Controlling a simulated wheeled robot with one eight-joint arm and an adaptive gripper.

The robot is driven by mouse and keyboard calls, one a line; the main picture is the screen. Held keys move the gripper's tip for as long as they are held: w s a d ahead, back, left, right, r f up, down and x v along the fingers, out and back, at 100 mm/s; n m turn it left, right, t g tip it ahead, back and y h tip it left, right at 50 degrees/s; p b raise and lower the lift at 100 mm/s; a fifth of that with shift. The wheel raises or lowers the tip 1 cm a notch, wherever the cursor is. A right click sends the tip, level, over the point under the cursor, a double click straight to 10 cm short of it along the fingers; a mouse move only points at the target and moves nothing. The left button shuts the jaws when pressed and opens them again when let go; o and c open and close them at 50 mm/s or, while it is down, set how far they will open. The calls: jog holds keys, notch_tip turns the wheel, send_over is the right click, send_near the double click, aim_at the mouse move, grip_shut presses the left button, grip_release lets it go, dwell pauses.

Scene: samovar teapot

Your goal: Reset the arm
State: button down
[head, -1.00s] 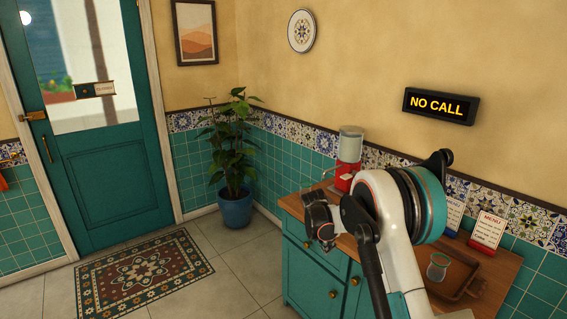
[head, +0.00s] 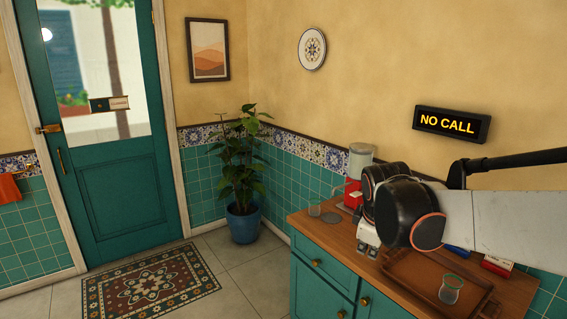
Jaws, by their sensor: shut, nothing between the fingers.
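My arm reaches in from the right edge in the head view and is folded over the wooden counter (head: 340,232). My gripper (head: 368,246) appears as a small pale end below the dark joints, over the front part of the counter. It is shut and empty; its fingers are small and partly hidden by my arm. A glass with a green rim (head: 451,290) stands on the brown tray (head: 405,275), below my arm.
A red dispenser with a clear top (head: 354,193) stands at the counter's back, partly hidden by my arm. A small glass (head: 314,210) and a grey disc (head: 330,218) are left of it. A potted plant (head: 241,180) stands left. Floor by the rug (head: 150,283) is clear.

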jog(key=s+f+m+t+y, duration=0.1)
jog(key=s+m, duration=1)
jog(key=s, duration=1.1)
jog(key=shift+s+a+f+t, duration=0.25)
jog(key=shift+s+f+t, duration=0.15)
jog(key=shift+t, duration=0.1)
